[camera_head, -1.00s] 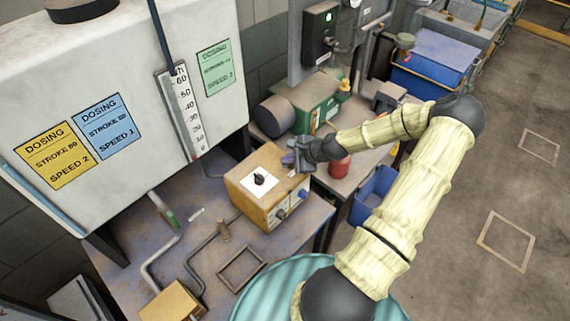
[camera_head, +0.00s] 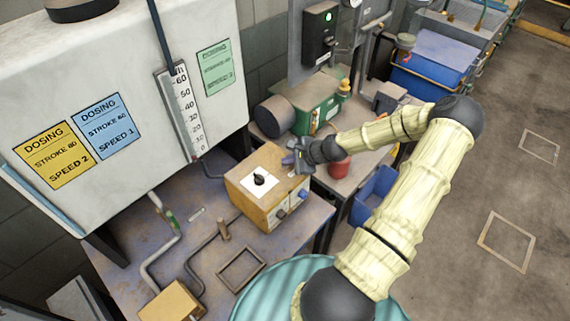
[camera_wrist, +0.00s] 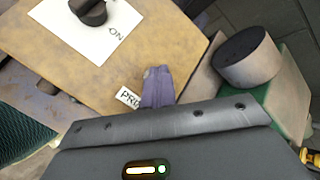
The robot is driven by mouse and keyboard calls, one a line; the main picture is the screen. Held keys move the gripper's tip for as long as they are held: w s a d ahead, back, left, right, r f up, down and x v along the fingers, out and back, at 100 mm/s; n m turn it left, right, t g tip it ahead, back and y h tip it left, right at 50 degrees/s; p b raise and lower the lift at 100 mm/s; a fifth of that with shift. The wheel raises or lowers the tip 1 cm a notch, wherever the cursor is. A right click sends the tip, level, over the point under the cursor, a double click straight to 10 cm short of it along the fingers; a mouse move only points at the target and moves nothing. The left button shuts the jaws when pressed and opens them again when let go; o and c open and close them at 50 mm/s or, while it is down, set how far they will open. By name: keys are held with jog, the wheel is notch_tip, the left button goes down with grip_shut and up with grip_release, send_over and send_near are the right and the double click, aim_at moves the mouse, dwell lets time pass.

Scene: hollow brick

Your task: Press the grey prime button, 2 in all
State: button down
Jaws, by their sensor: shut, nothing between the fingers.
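The yellow-brown pump box (camera_head: 246,197) stands on the bench, with a black knob (camera_head: 259,179) on a white plate on its top. In the wrist view the box top (camera_wrist: 55,45), the knob (camera_wrist: 90,12) and the word ON show. My gripper (camera_head: 288,160) is over the box's far right corner. Its purple-grey fingers (camera_wrist: 158,86) are shut and empty, beside a label reading PRI (camera_wrist: 128,97), partly cut off by my gripper. The grey prime button is not visible; the fingers cover that spot. I cannot tell whether they touch it.
A green pump (camera_head: 316,112) with a grey motor (camera_head: 274,116) stands just behind my gripper. A red container (camera_head: 340,167) is close to its right. A white tank (camera_head: 130,60) with dosing cards stands at the left. Pipes and a small frame (camera_head: 241,268) lie on the bench.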

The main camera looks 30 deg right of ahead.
aim_at(288, 166)
jog(key=shift+r+p, duration=0.7)
jog(key=shift+r, duration=0.1)
jog(key=shift+r+p, duration=2.1)
jog(key=shift+r, duration=0.45)
dwell(0.6)
